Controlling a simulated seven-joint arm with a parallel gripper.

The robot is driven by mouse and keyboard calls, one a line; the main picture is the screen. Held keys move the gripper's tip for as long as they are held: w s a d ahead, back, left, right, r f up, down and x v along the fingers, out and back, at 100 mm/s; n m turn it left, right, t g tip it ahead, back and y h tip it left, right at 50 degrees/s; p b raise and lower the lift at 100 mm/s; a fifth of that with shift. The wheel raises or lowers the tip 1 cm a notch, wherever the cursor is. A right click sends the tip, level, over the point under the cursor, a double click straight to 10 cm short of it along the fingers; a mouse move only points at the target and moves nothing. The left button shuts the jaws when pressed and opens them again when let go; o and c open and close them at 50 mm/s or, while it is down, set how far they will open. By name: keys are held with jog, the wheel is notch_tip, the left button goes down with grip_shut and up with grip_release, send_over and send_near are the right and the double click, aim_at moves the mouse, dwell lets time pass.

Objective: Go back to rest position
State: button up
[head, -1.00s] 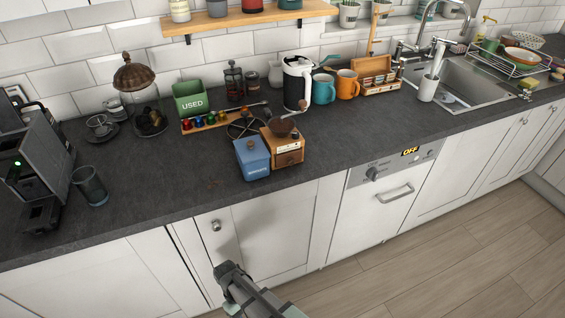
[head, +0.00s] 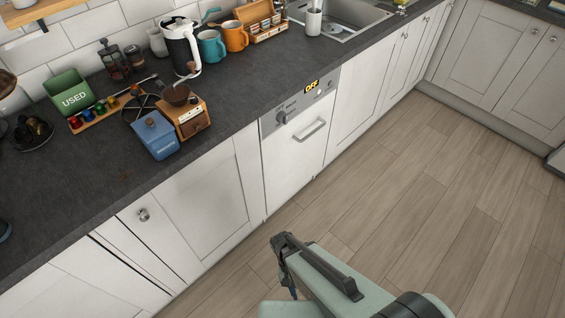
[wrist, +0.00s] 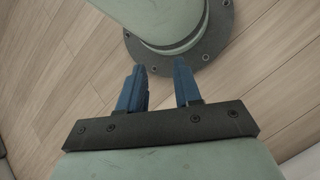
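My gripper (wrist: 161,75) shows in the wrist view with its two blue fingers apart and nothing between them. Behind the fingers are the wooden floor and a round grey-green base with a dark bolted flange, which looks like my own. In the head view my arm is at the bottom centre-right, over the floor and in front of the cabinets, clear of the worktop. The fingers are mostly hidden there.
The slate worktop (head: 95,185) holds a blue box (head: 156,136), a wooden coffee grinder (head: 187,117), a green USED bin (head: 70,92), a kettle (head: 182,45) and mugs (head: 211,47). The dishwasher (head: 300,140) is closed. The floor (head: 430,190) is clear to the right.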

jog(key=d+f+m+y, duration=0.1)
jog(key=d+y, duration=0.2)
jog(key=d, duration=0.8)
jog(key=shift+s+f+m+y, duration=0.3)
jog(key=shift+s+f+y, duration=0.1)
dwell(2.6)
